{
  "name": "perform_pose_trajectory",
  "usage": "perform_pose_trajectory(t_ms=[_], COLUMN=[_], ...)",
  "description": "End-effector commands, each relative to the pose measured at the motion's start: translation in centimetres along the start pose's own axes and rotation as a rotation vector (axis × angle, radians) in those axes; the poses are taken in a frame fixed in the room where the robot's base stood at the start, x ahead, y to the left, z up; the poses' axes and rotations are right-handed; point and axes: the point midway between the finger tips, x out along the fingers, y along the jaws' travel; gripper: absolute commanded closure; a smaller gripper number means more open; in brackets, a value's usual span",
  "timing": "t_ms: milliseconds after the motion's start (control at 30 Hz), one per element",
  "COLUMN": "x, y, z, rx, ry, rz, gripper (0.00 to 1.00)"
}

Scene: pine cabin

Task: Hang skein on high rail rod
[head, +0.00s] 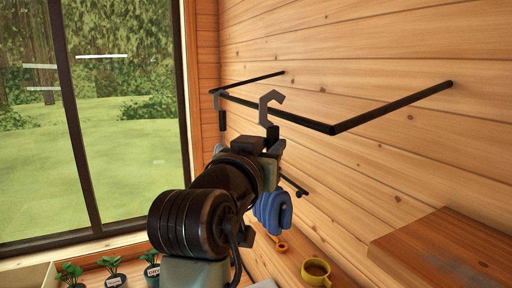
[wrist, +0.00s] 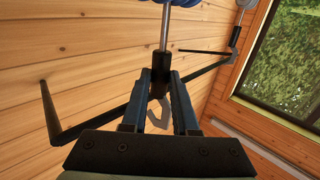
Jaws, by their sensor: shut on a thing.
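The blue skein (head: 272,210) hangs below my gripper (head: 271,146) in the head view. Only its blue edge (wrist: 187,3) shows at the top of the wrist view. A metal stem joins it to a black grip (wrist: 160,66), and my gripper is shut on that grip. A grey hook (head: 267,106) stands upright above the grip. The high rail rod (head: 295,116) is a dark bar held off the wall, and also shows in the wrist view (wrist: 105,118). The hook overlaps the rod in the picture; I cannot tell whether it is around it or apart.
Another grey hook (head: 218,100) is at the rail's left end. A lower dark peg (head: 295,187) is behind the skein. A wooden box or shelf (head: 450,248) juts out at lower right. A yellow mug (head: 316,272) and potted plants (head: 113,270) stand below. A window is at left.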

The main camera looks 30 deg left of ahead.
Motion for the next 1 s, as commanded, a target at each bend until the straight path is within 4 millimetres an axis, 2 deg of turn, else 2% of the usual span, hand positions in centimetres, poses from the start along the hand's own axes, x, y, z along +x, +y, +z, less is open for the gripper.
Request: perform_pose_trajectory(t_ms=[267, 333, 500, 967, 1000], x=[1.6, 1.6, 1.5, 1.5, 1.5], y=[1.6, 1.6, 1.6, 1.6, 1.6], z=[-0.1, 0.8, 1.6, 1.9, 1.9], rx=[0.0, 0.0, 0.0, 0.0, 0.0], ry=[0.001, 0.001, 0.001, 0.001, 0.001], rz=[0.001, 0.0, 0.0, 0.0, 0.0], gripper=[1.0, 1.0, 1.0, 1.0, 0.69])
